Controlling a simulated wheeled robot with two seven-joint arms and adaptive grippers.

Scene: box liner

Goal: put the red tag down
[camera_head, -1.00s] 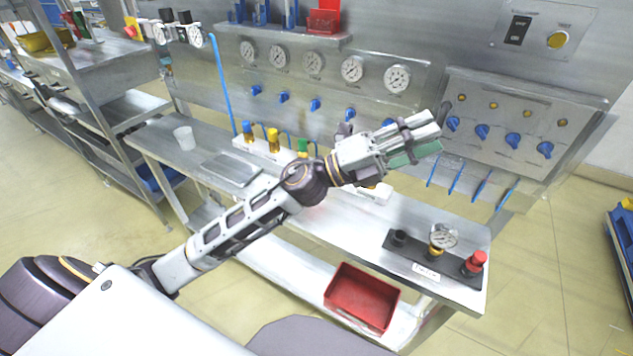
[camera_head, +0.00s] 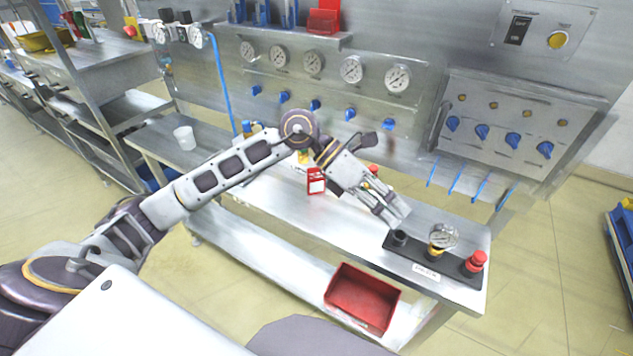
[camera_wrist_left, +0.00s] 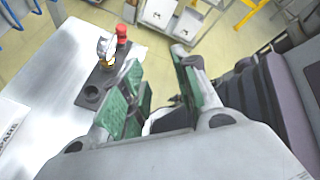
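A red tag (camera_head: 316,181) with a white panel shows in the head view beside my left wrist, over the middle of the bench. I cannot tell whether it stands on the bench or hangs clear of it. My left gripper (camera_head: 390,210) is to the right of the tag, pointing down and right toward the black gauge base. In the left wrist view, the green-padded fingers of my left gripper (camera_wrist_left: 162,88) are apart with nothing between them. The tag is not seen in that view. My right gripper is in neither view.
A black base (camera_head: 425,262) with a gauge (camera_head: 442,236) and a red knob (camera_head: 476,261) stands at the bench's right end. A red bin (camera_head: 362,298) sits below. A white cup (camera_head: 184,138) stands at left. The bench (camera_head: 270,205) has bare room left of the gripper.

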